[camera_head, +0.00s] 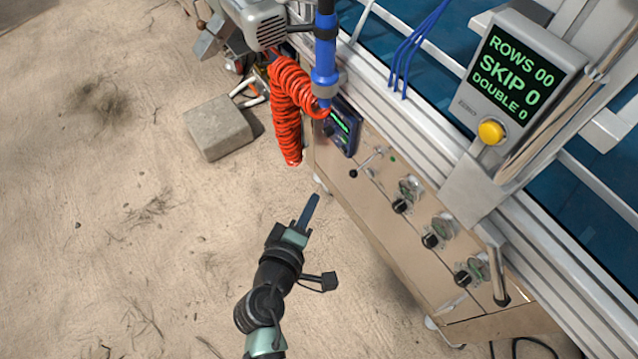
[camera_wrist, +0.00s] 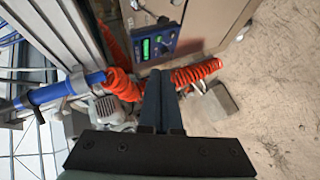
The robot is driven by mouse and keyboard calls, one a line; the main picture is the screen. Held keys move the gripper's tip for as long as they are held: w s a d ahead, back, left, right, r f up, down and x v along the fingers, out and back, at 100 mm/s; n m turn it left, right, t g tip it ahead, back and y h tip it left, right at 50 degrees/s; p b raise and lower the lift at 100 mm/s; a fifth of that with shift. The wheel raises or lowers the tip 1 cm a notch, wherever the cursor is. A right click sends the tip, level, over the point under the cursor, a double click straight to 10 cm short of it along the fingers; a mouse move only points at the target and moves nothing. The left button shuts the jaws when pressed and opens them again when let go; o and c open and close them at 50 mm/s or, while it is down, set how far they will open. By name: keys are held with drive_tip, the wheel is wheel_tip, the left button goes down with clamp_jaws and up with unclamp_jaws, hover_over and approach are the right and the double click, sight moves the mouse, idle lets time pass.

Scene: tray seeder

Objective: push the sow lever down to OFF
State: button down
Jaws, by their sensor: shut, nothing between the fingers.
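The tan front panel (camera_head: 385,215) of the seeder carries a small silver lever with a black knob (camera_head: 360,166) near a green dot. A longer metal handle with a black end (camera_head: 499,278) hangs lower right. No OFF label is readable, so I cannot tell which is the sow lever. My gripper (camera_head: 312,203) is shut and empty, in front of the panel and to its left, apart from both levers. In the wrist view the closed dark fingers (camera_wrist: 160,75) point toward the red coiled hose, with part of the panel (camera_wrist: 215,20) beyond.
Several valves with black knobs, one here (camera_head: 430,240), line the panel. A blue box with a green display (camera_head: 342,128) and a red coiled hose (camera_head: 287,100) are at its left end. A grey block (camera_head: 218,127) lies on the floor. A readout box (camera_head: 522,75) stands above.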

drive_tip(key=shift+f+v, duration=0.1)
drive_tip(key=shift+v, duration=0.55)
drive_tip(key=shift+f+v, duration=0.15)
drive_tip(key=shift+v, duration=0.55)
drive_tip(key=shift+a, duration=0.1)
drive_tip(key=w+d+r+m+t, duration=0.1)
drive_tip(key=w+r+m+t, duration=0.2)
drive_tip(key=r, duration=0.9)
drive_tip(key=w+d+r+m+t, duration=0.1)
drive_tip(key=w+r+m, duration=0.25)
drive_tip(key=r, duration=0.85)
drive_tip(key=w+r+m+t, duration=0.2)
drive_tip(key=w+r+t, duration=0.15)
drive_tip(key=r, duration=0.85)
drive_tip(key=s+d+r+m+t+y, duration=0.1)
drive_tip(key=s+r+t+y, duration=0.15)
drive_tip(key=s+r, duration=0.8)
drive_tip(key=s+d+r+m+t+y, duration=0.1)
drive_tip(key=s+r+m+t+y, duration=0.2)
drive_tip(key=r, duration=1.4)
wheel_tip(320, 180, up, 26)
drive_tip(key=n+t+h+p, duration=0.1)
drive_tip(key=p, duration=2.6)
drive_tip(key=shift+w+a, duration=0.35)
drive_tip(key=shift+w, duration=0.05)
drive_tip(key=shift+h, duration=0.25)
